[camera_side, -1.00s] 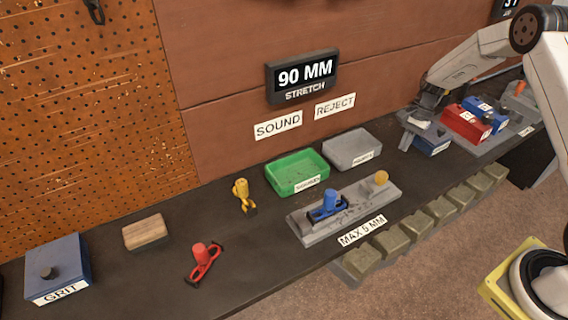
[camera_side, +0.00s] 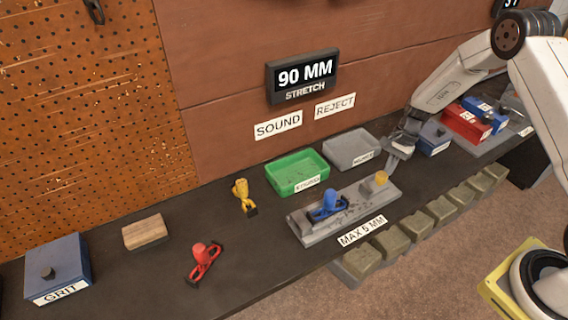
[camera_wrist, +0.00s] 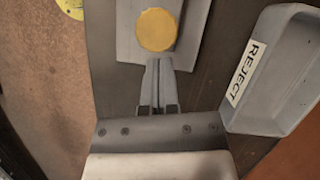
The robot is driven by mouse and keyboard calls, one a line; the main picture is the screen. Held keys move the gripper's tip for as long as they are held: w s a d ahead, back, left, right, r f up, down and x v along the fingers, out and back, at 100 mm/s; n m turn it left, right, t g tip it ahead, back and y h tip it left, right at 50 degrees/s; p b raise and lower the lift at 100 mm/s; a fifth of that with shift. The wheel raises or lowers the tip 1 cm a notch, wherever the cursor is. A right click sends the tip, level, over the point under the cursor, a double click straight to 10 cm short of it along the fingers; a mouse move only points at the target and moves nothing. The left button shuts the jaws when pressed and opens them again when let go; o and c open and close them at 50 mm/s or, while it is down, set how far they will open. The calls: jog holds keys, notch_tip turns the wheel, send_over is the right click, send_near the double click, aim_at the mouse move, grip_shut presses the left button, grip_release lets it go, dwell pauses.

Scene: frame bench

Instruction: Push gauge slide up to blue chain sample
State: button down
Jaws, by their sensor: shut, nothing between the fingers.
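The gauge (camera_side: 300,231) is a long grey block on the bench. The blue chain sample (camera_side: 328,205) sits on it toward the left. The gauge slide, with a yellow round knob (camera_side: 381,177), is at the gauge's right end, apart from the blue sample. In the wrist view the yellow knob (camera_wrist: 156,29) is straight ahead of the fingertips. My gripper (camera_side: 394,170) is shut and empty, at the right end of the gauge beside the knob. It also shows in the wrist view (camera_wrist: 158,66), its fingertips just short of the knob; whether they touch the slide is unclear.
A grey REJECT tray (camera_side: 352,139) stands behind the gauge, right of a green tray (camera_side: 322,171). A yellow sample (camera_side: 242,193), a red sample (camera_side: 203,257), a wooden block (camera_side: 145,232) and a blue GRIT box (camera_side: 58,263) lie left. Blue and red boxes (camera_side: 466,123) stand right.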

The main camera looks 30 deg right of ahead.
aim_at(366, 185)
jog(key=a, duration=0.7)
jog(key=shift+a, duration=0.4)
jog(key=shift+d, duration=0.1)
